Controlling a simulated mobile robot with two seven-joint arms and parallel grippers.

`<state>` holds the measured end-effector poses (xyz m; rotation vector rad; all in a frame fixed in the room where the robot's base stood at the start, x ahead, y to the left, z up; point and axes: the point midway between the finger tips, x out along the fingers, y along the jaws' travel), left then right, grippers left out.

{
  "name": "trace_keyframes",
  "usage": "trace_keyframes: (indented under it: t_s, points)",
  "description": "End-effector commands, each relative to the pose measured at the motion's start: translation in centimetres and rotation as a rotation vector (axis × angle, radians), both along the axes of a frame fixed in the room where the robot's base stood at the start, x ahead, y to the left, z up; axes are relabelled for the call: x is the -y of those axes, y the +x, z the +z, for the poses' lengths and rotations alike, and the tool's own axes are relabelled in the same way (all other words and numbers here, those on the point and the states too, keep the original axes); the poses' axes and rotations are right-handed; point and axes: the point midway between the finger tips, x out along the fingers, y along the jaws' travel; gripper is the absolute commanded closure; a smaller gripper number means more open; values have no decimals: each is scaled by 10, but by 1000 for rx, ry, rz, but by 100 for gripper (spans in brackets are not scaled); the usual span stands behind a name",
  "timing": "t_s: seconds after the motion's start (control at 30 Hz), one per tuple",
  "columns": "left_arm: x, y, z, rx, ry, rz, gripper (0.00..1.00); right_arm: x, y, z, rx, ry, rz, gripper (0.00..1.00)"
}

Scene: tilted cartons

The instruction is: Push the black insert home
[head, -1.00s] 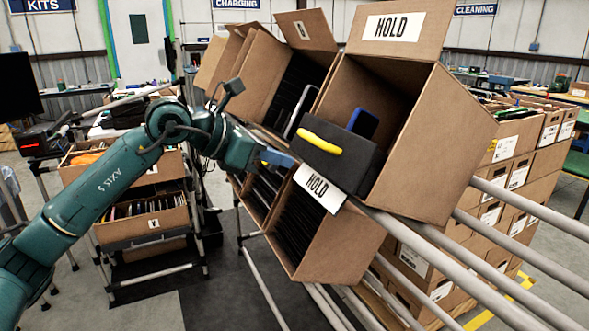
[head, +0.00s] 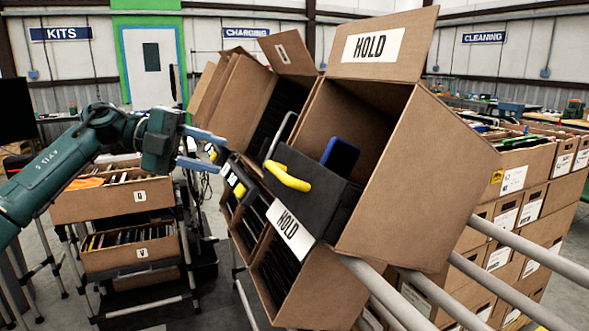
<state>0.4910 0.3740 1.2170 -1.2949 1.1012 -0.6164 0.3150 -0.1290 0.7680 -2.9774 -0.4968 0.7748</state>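The black insert (head: 318,197) with a yellow handle (head: 287,174) sits tilted in the mouth of the upper HOLD carton (head: 418,180), its front end sticking out past the opening. A blue-edged dark device (head: 340,156) stands up out of the insert. My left gripper (head: 222,153) is to the left of the insert, apart from it, with its two blue fingers spread and nothing between them. My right gripper is not in view.
A HOLD label (head: 290,229) hangs below the insert, above a lower carton (head: 318,285) of dark items. More tilted cartons (head: 248,100) stand behind to the left. Grey rails (head: 490,290) run at lower right. A cart with open boxes (head: 112,203) stands left.

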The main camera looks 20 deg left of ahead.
Motion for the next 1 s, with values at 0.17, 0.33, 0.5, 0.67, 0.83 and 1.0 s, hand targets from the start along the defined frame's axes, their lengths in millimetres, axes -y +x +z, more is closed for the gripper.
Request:
trace_keyframes:
  t_s: [0.17, 0.33, 0.5, 0.67, 0.83, 1.0]
  points:
    - [12, 5, -2, -23, -24, 0, 64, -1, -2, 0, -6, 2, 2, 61]
    - [42, 18, -11, -22, -22, -3, 64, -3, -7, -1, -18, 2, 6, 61]
    - [74, 32, -21, -19, -22, -2, 64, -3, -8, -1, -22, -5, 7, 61]
    - [97, 43, -28, -19, -22, 0, 64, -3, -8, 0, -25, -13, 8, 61]
    - [110, 49, -34, -18, -21, 2, 64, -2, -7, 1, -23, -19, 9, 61]
    - [113, 51, -35, -18, -20, 2, 64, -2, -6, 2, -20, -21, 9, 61]
